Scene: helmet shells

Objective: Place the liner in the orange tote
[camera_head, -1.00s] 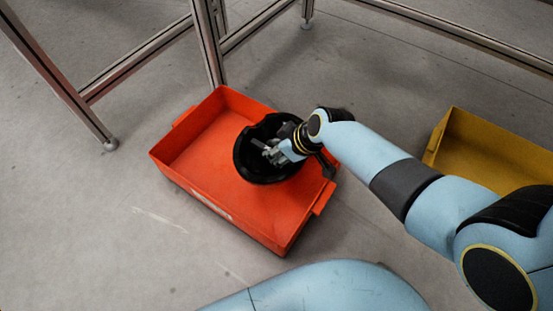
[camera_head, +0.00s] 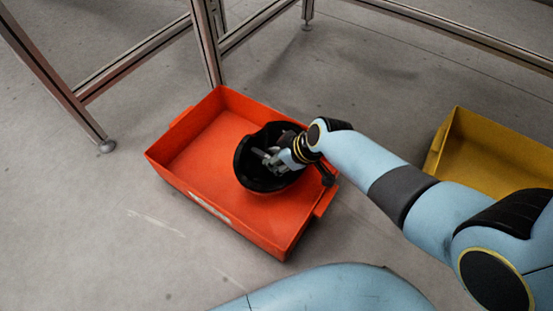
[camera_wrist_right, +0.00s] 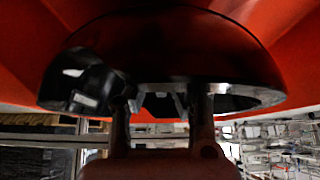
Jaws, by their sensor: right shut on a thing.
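The liner (camera_head: 252,171) is a black, bowl-shaped shell in the head view, at the right half of the orange tote (camera_head: 222,214). My right gripper (camera_head: 268,158) is shut on the liner, with its fingers at the liner's hollow side. In the right wrist view the liner (camera_wrist_right: 180,45) fills the upper middle, and the gripper's fingers (camera_wrist_right: 160,108) meet its rim. Red-orange tote surface (camera_wrist_right: 290,60) shows behind it. I cannot tell whether the liner touches the tote's floor. My left gripper is not in view.
A yellow tote (camera_head: 490,150) stands on the floor at the right, partly behind my right arm. Metal frame legs (camera_head: 205,45) rise just behind the orange tote. Grey floor (camera_head: 80,220) is clear to the left.

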